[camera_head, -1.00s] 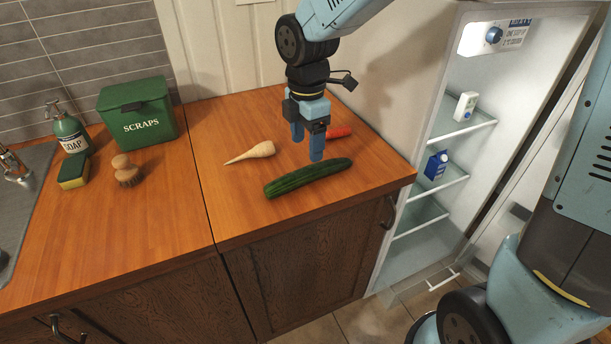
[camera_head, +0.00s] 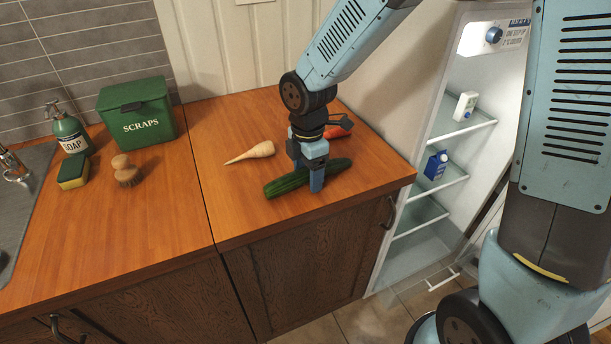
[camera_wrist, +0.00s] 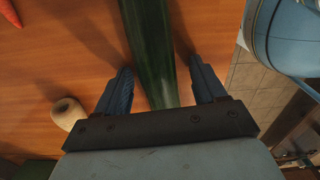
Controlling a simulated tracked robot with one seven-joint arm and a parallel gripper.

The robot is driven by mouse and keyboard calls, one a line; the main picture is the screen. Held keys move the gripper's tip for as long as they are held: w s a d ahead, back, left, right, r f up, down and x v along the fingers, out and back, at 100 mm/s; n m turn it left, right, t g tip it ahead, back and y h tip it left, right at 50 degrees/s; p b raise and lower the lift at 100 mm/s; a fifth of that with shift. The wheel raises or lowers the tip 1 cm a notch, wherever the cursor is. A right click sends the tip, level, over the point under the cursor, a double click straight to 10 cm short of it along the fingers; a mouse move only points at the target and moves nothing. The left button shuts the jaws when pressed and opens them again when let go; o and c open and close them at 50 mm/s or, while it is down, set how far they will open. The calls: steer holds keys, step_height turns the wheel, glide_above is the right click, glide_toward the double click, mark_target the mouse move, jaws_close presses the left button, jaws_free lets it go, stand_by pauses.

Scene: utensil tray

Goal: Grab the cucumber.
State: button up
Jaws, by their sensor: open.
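The green cucumber (camera_head: 288,183) lies on the wooden counter near its front edge. My gripper (camera_head: 308,184) is lowered over it and hides its middle in the head view. In the wrist view the cucumber (camera_wrist: 150,45) runs between the two blue fingers of my open gripper (camera_wrist: 163,85), one finger on each side. Small gaps show between the fingers and the cucumber. I cannot tell whether the fingertips touch the counter.
A parsnip (camera_head: 252,152) lies left of the cucumber and a carrot (camera_head: 338,129) lies behind it. A green scraps bin (camera_head: 140,118), soap bottle (camera_head: 70,133), sponge (camera_head: 73,172) and brush (camera_head: 126,173) stand farther left. An open fridge (camera_head: 440,165) is at the right.

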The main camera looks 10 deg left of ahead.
steer(key=shift+c, duration=0.5)
steer(key=c, duration=1.2)
steer(key=shift+o, duration=0.2)
steer(key=shift+r, duration=0.15)
